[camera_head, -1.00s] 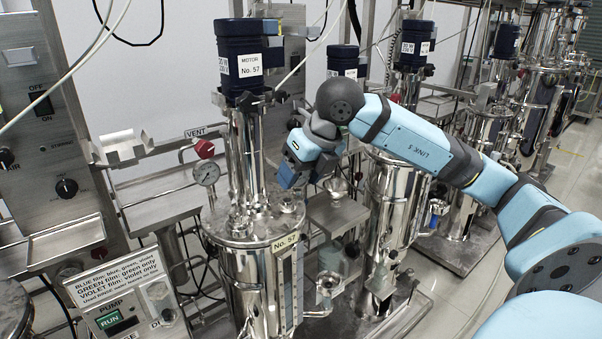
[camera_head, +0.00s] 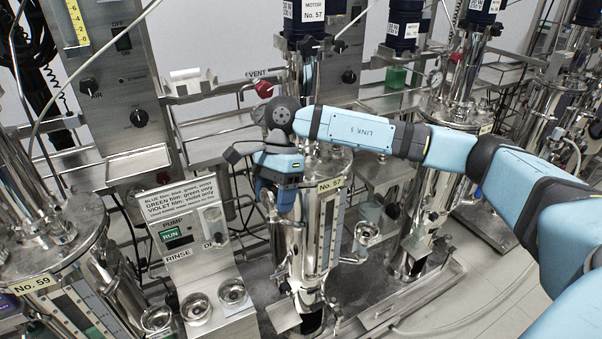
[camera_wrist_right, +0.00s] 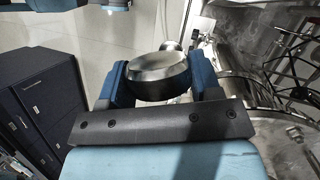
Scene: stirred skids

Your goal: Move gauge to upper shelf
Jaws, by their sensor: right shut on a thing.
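My right gripper (camera_head: 277,205) hangs in front of the No. 57 vessel (camera_head: 322,225), fingers pointing down. In the right wrist view its blue fingers (camera_wrist_right: 158,85) are shut on a round, shiny metal thing with a dark rim, which looks like the gauge (camera_wrist_right: 160,72); no dial face shows there. A metal shelf (camera_head: 190,97) stands out from the panel left of the red vent knob, above a second ledge (camera_head: 137,163). My left gripper is not in view.
The pump box (camera_head: 190,245) with its printed label stands left of the gripper. The No. 59 vessel (camera_head: 60,260) is at far left. The red vent knob (camera_head: 263,88) and pipes are close behind my wrist. Small metal cups (camera_head: 232,292) sit at the front.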

